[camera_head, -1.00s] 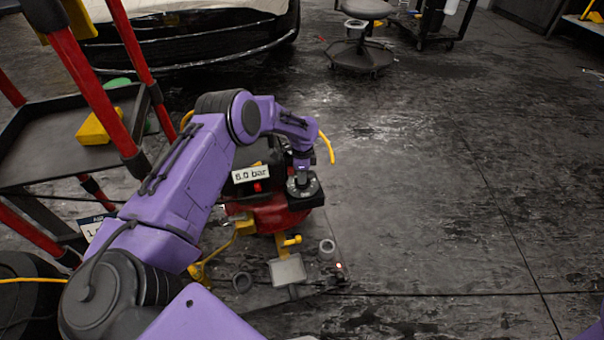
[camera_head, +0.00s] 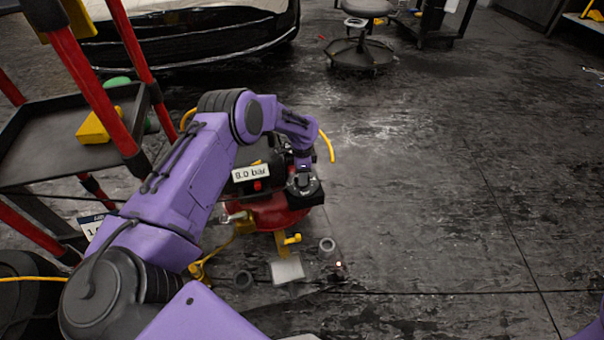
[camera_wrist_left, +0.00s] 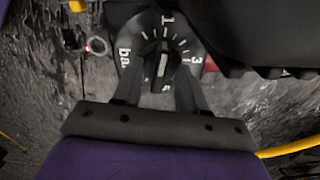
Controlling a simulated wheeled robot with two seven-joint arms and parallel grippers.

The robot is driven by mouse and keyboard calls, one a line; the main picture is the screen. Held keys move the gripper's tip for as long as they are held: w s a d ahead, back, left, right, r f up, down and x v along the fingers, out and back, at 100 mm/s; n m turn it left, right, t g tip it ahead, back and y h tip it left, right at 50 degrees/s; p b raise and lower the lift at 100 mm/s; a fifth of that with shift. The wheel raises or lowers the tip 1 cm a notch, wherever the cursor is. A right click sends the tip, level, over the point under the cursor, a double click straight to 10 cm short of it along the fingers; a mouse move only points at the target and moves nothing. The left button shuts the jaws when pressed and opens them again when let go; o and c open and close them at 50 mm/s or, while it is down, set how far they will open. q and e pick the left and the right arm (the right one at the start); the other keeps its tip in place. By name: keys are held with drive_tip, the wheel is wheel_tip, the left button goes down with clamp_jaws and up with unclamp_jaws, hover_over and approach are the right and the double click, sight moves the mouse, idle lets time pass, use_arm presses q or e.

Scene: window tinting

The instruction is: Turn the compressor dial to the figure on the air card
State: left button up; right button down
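The red and black compressor (camera_head: 275,214) stands on the floor. Its white label (camera_head: 251,174) seems to read "8.0 bar", but the first digit is blurred. My left gripper (camera_head: 303,182) points down over the dial on its right side. In the left wrist view the black dial (camera_wrist_left: 162,60) shows "1", "3" and "bar" with white ticks and a central knob. The left gripper (camera_wrist_left: 158,92) has its fingers apart, one either side of the knob, with gaps visible; contact is unclear. The air card (camera_head: 91,226) is partly hidden behind my left arm; only "1." shows. My right gripper is out of view.
A red-framed cart (camera_head: 75,160) with a yellow block (camera_head: 98,127) stands at the left, close to my left arm. A yellow hose (camera_head: 327,146) curves beside the compressor. A wheeled stool (camera_head: 361,47) is at the back. The floor at the right is clear.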

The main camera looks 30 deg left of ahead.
use_arm(q)
wheel_tip(320, 180, up, 10)
drive_tip(key=p, duration=0.3)
drive_tip(key=shift+r, duration=0.25)
idle(0.3)
